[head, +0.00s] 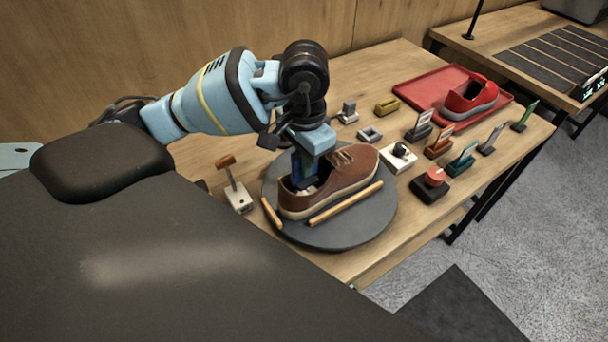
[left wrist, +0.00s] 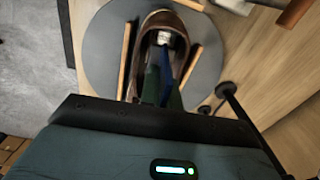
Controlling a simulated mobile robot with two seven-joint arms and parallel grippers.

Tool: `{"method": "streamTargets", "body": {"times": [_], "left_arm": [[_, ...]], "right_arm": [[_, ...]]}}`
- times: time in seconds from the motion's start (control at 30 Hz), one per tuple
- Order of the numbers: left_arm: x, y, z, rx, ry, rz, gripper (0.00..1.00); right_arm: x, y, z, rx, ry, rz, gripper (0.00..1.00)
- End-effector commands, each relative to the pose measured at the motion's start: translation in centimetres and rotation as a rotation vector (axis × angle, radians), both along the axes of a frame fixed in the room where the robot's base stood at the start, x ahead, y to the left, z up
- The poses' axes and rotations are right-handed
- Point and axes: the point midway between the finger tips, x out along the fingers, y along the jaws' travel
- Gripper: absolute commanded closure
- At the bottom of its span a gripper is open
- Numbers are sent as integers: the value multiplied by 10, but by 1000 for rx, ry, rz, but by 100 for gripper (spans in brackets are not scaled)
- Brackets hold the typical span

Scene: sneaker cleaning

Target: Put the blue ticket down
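My left gripper (head: 305,180) points down into the opening of a brown shoe (head: 345,180). Its fingers are around a narrow blue strip, which looks like the blue ticket (left wrist: 166,76), and seem shut on it. The strip's lower end is down inside the shoe, which also shows in the left wrist view (left wrist: 181,52). I cannot tell whether the ticket touches the shoe's inside. A small whitish thing (left wrist: 163,38) lies in the shoe beyond the fingertips. My right gripper is not in view.
The shoe stands on a round dark turntable (head: 350,232) between wooden rods (head: 345,204). A lever block (head: 238,196) is at left. A red shoe (head: 469,98) sits on a red tray (head: 420,90) behind.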

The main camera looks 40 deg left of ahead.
Motion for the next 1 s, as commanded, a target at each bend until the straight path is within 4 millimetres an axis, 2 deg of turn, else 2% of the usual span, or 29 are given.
{"method": "streamTargets", "body": {"times": [0.27, 0.57, 0.97, 1.0], "left_arm": [[0, 0, -8, 0, -1, 0, 100], [-1, 0, -42, -1, 1, 0, 100], [0, 0, -48, 0, 1, -1, 100], [0, 0, -49, 1, 2, -1, 95]], "right_arm": [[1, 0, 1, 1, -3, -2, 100], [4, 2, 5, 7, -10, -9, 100], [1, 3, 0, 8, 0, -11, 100], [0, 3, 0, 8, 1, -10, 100]]}}
